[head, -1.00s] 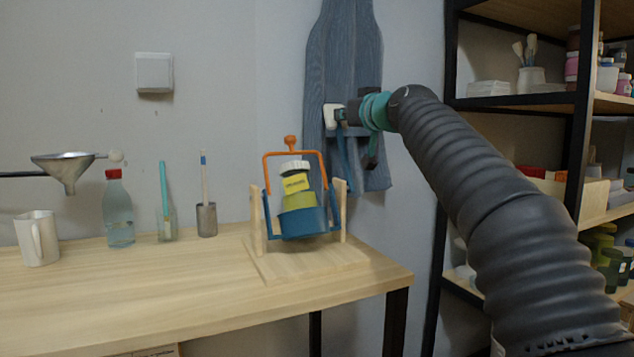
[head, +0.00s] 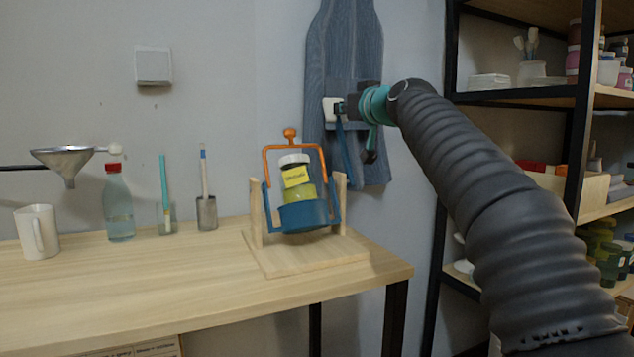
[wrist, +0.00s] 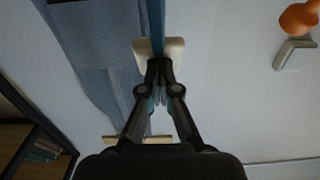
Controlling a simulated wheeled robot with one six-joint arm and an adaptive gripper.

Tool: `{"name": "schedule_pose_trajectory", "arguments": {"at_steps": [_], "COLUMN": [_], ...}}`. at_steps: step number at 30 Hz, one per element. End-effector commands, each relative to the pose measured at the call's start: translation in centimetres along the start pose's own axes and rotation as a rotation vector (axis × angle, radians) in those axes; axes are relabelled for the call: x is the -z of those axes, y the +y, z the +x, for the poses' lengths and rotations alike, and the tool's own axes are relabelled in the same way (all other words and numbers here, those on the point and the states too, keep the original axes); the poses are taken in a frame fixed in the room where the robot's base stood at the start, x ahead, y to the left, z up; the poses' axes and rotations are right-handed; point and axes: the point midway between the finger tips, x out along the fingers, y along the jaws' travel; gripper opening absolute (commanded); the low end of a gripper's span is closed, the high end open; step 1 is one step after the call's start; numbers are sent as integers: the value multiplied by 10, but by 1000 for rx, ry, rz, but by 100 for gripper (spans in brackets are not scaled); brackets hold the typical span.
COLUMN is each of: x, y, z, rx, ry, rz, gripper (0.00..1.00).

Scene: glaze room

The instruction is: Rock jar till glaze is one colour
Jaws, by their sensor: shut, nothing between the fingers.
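The jar (head: 297,179) has a white lid and a yellow label and stands tilted slightly in a blue cup-shaped cradle (head: 305,216). Yellow-green glaze shows above the cup; the lower part of the jar is hidden. An orange bail with a round knob (head: 290,134) arches over the jar. The cradle hangs between two wooden posts of a stand (head: 310,258) on the table. My gripper (head: 342,108) is shut and empty, apart from the cradle, up to its right by a white wall hook (head: 331,112). The wrist view shows its fingertips (wrist: 159,77) together and part of an orange object (wrist: 300,19).
A blue-grey apron (head: 345,60) hangs behind my gripper. A shelf unit (head: 450,120) is at the right. The table front is clear.

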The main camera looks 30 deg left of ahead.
Motion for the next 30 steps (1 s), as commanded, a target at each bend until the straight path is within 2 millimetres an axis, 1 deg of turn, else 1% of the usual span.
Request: {"name": "schedule_pose_trajectory", "arguments": {"at_steps": [4,11,21,24,30], "x": [4,5,10,12,14], "y": [1,1,1,1,0], "z": [-14,-22,-62,-71,-77], "rx": [-1,-1,-2,-1,0], "ry": [-1,-2,0,-1,-2], "rz": [0,0,0,0,0], "gripper": [0,0,0,0,0]}}
